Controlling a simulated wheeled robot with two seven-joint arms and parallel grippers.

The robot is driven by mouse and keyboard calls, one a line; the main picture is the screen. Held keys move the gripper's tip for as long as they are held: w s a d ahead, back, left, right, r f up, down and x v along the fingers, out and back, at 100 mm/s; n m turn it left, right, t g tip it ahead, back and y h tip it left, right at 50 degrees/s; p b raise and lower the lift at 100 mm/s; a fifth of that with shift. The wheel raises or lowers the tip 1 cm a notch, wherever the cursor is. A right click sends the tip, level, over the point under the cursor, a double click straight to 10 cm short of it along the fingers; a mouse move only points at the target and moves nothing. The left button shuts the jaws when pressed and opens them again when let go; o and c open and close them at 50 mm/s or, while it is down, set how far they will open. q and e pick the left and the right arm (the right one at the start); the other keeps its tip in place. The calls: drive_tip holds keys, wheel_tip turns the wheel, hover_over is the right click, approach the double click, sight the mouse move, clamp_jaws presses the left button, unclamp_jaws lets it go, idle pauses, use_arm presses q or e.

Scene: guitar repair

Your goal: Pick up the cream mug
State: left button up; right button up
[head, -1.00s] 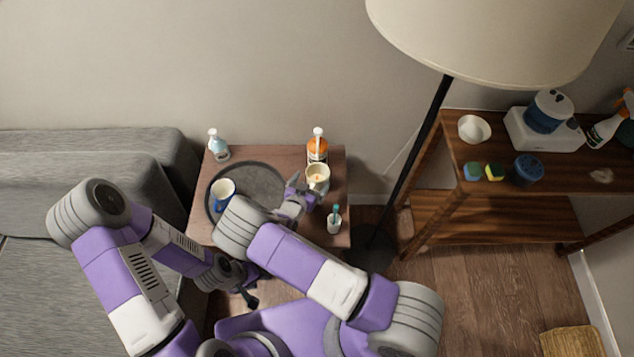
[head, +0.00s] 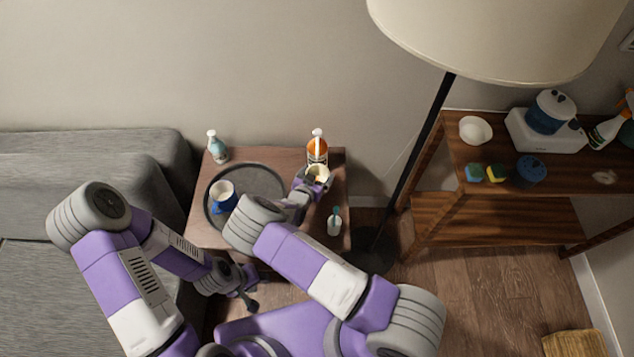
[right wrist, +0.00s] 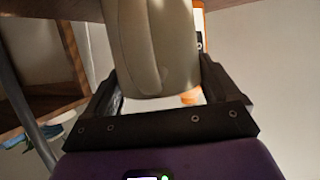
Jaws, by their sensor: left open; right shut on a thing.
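The cream mug (head: 319,172) is at the back right of the small wooden table, just in front of an orange pump bottle. My right gripper (head: 313,181) is at the mug's near side and is shut on it. In the right wrist view the cream mug (right wrist: 155,45) fills the space between the two dark fingers (right wrist: 158,90). Whether the mug is clear of the table top I cannot tell. My left gripper (head: 250,290) is open and empty, low in front of the table's near edge.
A dark round tray (head: 262,178) holds a blue and white mug (head: 222,196). The orange bottle (head: 317,148), a pale blue bottle (head: 217,147) and a cup with a toothbrush (head: 334,224) stand around it. A floor lamp (head: 420,140) and a wooden shelf (head: 500,220) are to the right.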

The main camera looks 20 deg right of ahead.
drive_tip(key=c, duration=0.3)
drive_tip(key=shift+r, duration=0.1)
